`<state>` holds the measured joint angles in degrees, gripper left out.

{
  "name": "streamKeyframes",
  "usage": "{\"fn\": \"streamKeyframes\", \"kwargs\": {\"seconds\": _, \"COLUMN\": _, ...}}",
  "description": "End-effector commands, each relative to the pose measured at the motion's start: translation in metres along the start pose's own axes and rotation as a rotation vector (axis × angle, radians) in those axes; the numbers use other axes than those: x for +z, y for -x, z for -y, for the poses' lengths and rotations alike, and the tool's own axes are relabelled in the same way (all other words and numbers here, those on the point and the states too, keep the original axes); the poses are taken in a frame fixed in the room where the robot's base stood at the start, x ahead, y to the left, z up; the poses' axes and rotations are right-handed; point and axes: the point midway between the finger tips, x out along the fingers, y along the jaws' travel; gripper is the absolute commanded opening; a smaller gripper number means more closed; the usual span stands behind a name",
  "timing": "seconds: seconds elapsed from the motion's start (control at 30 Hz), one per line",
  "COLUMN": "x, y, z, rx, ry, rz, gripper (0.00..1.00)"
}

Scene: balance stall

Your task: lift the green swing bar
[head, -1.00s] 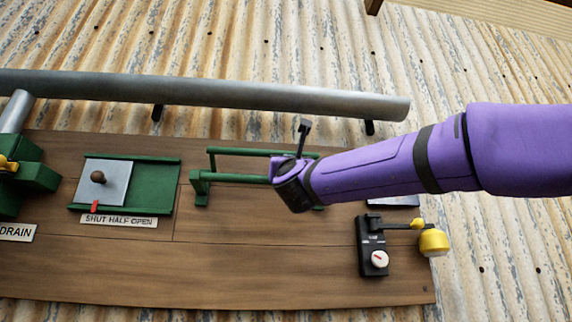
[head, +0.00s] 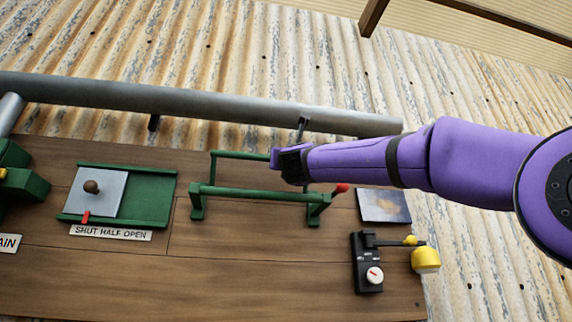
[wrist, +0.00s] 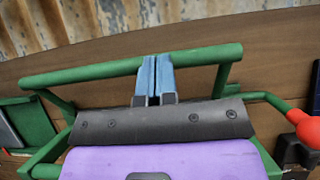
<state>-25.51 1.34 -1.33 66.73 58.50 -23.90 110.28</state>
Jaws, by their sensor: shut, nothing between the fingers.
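The green swing bar (head: 240,155) is a U-shaped green frame on the wooden board. Its crossbar stands above a fixed green rail with two feet (head: 245,191) in the head view. In the wrist view the crossbar (wrist: 90,71) runs across the upper picture, with side arms leading down. My gripper (head: 276,158) is at the right part of the crossbar. Its blue fingers (wrist: 156,78) are shut together with nothing between them, and overlap the bar in the wrist view. I cannot tell whether they touch it. My wrist hides the bar's right end in the head view.
A red knob (head: 341,188) sits right of the green frame. A grey pipe (head: 200,102) runs above. A green sliding panel (head: 148,198) labelled "SHUT HALF OPEN" is left. A black box with a white dial (head: 367,264) and a yellow part (head: 425,260) are lower right.

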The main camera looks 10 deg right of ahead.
Motion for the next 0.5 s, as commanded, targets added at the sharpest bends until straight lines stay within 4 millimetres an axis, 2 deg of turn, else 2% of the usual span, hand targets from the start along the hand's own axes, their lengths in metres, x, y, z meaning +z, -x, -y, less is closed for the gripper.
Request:
{"fn": "streamKeyframes", "kwargs": {"seconds": 0.2, "x": 0.004, "y": -0.022, "z": 0.001, "rx": -0.002, "ry": -0.001, "rz": 0.001, "gripper": 0.00}}
{"fn": "streamKeyframes", "kwargs": {"seconds": 0.5, "x": 0.005, "y": -0.045, "z": 0.000, "rx": -0.001, "ry": -0.001, "rz": 0.001, "gripper": 0.00}}
